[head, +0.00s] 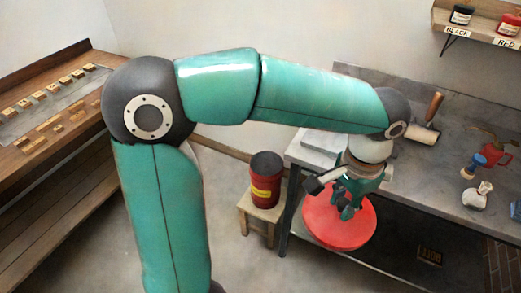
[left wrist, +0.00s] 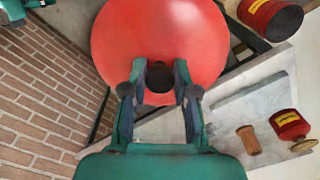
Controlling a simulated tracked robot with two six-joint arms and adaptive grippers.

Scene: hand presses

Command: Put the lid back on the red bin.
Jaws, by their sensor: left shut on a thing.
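The lid is a round red disc (head: 343,237), held roughly flat and apart from the bin. My left gripper (head: 347,211) is above it, shut on its dark central knob. In the left wrist view the lid (left wrist: 160,28) fills the top middle, with the knob between the fingers of the left gripper (left wrist: 158,78). The red bin (head: 265,193) has a yellow label and a dark, uncovered top. It stands upright to the left of the lid in the head view, and its dark end also shows top right in the left wrist view (left wrist: 262,14). My right gripper is not in view.
The bin stands on a small wooden stool (head: 248,211). A wooden type bench (head: 30,170) is at the left. Clear floor lies between.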

